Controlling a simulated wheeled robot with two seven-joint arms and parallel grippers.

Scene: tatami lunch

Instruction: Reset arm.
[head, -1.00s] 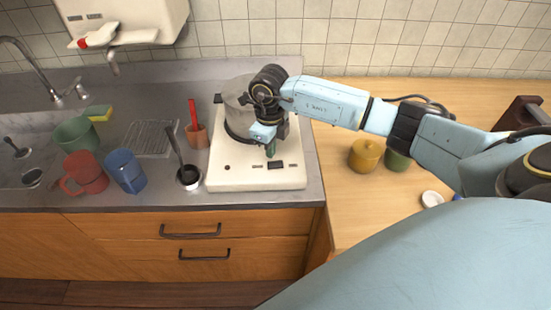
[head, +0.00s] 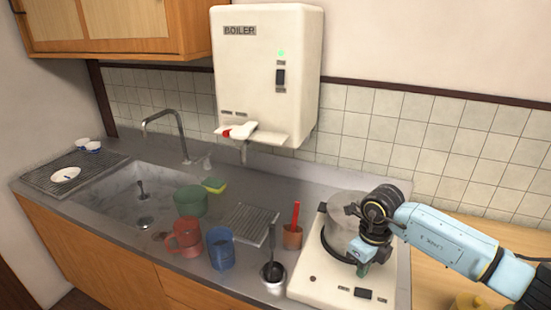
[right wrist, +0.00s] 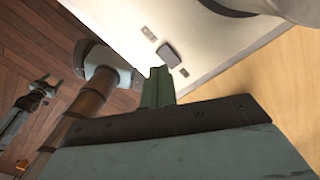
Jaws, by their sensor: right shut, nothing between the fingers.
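My right gripper (head: 362,268) is over the front part of the white cooker (head: 330,285), just in front of the metal pot (head: 343,215). In the right wrist view its green fingers (right wrist: 158,85) are closed together with nothing between them. The cooker's white top (right wrist: 190,40) with dark switches shows beyond the fingertips. I cannot tell from the pictures whether the fingers touch the cooker. My left gripper is not in the head view.
Left of the cooker stand a dark cup with a ladle (head: 273,272), a red-brown holder (head: 292,236), a blue mug (head: 220,250), a red mug (head: 187,237) and a green bowl (head: 190,200). The sink (head: 135,200) lies farther left. A boiler (head: 265,80) hangs on the wall.

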